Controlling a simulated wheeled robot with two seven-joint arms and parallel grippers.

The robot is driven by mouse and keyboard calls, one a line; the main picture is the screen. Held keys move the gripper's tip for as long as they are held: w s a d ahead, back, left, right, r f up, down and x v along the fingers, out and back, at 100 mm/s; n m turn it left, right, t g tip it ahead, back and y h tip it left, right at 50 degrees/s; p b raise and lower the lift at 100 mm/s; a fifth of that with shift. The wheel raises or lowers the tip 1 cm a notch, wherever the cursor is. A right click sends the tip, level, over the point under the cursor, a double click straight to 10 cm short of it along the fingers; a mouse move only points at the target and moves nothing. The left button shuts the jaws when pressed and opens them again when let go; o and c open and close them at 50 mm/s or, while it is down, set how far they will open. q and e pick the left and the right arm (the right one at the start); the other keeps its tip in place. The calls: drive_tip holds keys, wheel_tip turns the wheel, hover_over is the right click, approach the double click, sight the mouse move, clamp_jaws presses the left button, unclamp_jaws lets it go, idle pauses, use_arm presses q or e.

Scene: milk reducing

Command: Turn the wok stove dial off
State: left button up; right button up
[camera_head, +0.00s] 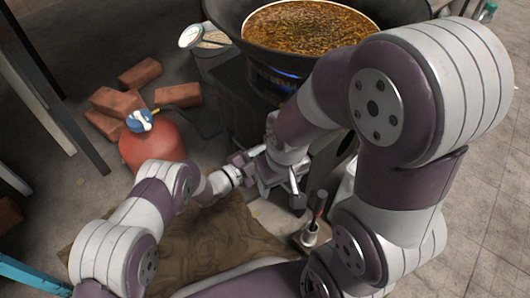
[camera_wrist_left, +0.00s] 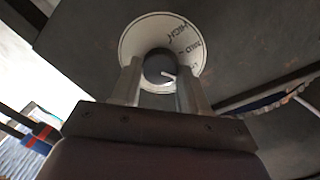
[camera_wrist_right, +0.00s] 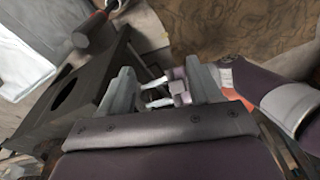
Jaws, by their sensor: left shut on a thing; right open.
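The stove dial (camera_wrist_left: 160,68) has a dark round knob on a white ring marked HIGH and MID, in the left wrist view. My left gripper (camera_wrist_left: 157,86) is shut on the knob, one finger on each side. The dial is hidden by my arms in the head view. The black stove (camera_head: 240,100) stands under the wok (camera_head: 228,22), which holds brown food (camera_head: 310,35). A blue flame (camera_head: 283,76) shows below the wok. My right gripper (camera_wrist_right: 160,92) is open, with nothing held, close to my left arm.
A red gas tank (camera_head: 150,148) with a blue valve (camera_head: 140,121) stands left of the stove near several bricks (camera_head: 140,74). A brown mat (camera_head: 215,245) lies below my arms. A dark-handled tool (camera_head: 319,205) stands at the lower right.

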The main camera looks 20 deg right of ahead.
use_arm(q)
drive_tip(key=m+p, duration=0.1)
drive_tip(key=m, duration=0.5)
drive_tip(key=shift+s+f+m+t, duration=0.1)
drive_tip(key=shift+m+t, duration=0.2)
drive_tip(key=shift+m, duration=0.1)
use_arm(e)
drive_tip(key=shift+r, duration=0.55)
use_arm(q)
drive_tip(key=shift+y, duration=0.3)
use_arm(e)
drive_tip(key=shift+s+d, duration=0.1)
drive_tip(key=shift+d, duration=0.05)
use_arm(q)
drive_tip(key=o, duration=1.1)
drive_tip(key=shift+s+d, duration=0.1)
drive_tip(key=shift+d, duration=0.05)
drive_tip(key=shift+c, duration=0.2)
drive_tip(key=s+f+p+v, duration=0.1)
drive_tip(key=p+v, duration=0.5)
drive_tip(key=v, duration=0.6)
drive_tip(key=shift+s+d+r+p, duration=0.35)
drive_tip(key=shift+s+r, duration=0.1)
drive_tip(key=shift+s, duration=0.2)
use_arm(e)
wheel_tip(320, 180, up, 7)
drive_tip(key=s, duration=0.1)
drive_tip(key=shift+s+d+f, duration=0.15)
drive_tip(key=shift+s+d, duration=0.05)
drive_tip(key=shift+d, duration=0.15)
